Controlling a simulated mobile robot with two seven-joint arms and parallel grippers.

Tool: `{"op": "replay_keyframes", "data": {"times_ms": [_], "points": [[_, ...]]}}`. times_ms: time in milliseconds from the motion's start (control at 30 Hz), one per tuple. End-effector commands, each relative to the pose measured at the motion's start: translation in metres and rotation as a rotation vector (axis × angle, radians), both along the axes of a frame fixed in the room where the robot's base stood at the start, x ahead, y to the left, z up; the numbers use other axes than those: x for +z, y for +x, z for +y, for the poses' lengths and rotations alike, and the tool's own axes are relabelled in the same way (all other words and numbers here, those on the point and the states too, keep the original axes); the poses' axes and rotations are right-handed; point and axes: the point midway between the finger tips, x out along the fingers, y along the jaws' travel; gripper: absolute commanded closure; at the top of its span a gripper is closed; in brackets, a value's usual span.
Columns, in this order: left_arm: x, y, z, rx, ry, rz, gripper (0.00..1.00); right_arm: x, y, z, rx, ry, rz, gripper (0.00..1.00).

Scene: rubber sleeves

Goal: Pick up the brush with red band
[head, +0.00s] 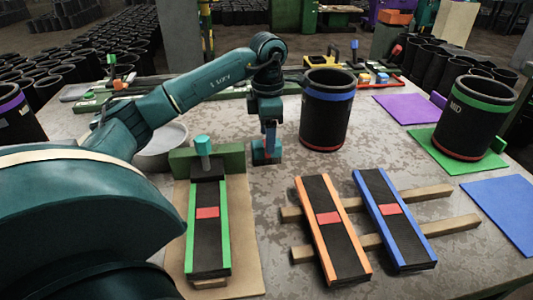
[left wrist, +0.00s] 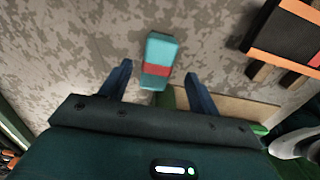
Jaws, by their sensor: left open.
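The brush with the red band (left wrist: 157,70) shows in the left wrist view as a teal block with a red stripe across it. It lies ahead of and between the two open fingers of my left gripper (left wrist: 160,88), with visible space on both sides. In the head view the brush (head: 260,157) stands on the table behind the strips, and my left gripper (head: 268,140) points down right at it. The gripper partly hides the brush, so I cannot tell if they touch. My right gripper does not show.
A black bin with a blue band (head: 326,115) stands close right of the gripper. A green-edged strip with a teal-handled tool (head: 203,148) lies to the left. Orange-edged (head: 330,240) and blue-edged (head: 395,225) strips lie on wooden bars in front.

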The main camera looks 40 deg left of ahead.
Motion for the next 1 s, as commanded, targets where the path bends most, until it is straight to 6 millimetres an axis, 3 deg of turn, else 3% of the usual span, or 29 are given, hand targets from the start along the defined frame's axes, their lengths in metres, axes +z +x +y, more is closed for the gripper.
{"op": "replay_keyframes", "data": {"times_ms": [400, 667, 1000], "points": [[-0.051, 0.000, 0.004, 0.000, 0.000, 0.003, 0.38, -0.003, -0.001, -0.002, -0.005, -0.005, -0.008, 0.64], [-0.053, 0.000, 0.004, 0.000, 0.000, 0.001, 0.38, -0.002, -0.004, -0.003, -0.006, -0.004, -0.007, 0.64], [-0.053, 0.000, 0.004, -0.001, -0.001, 0.001, 0.64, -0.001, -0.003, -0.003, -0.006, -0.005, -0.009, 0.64]]}}
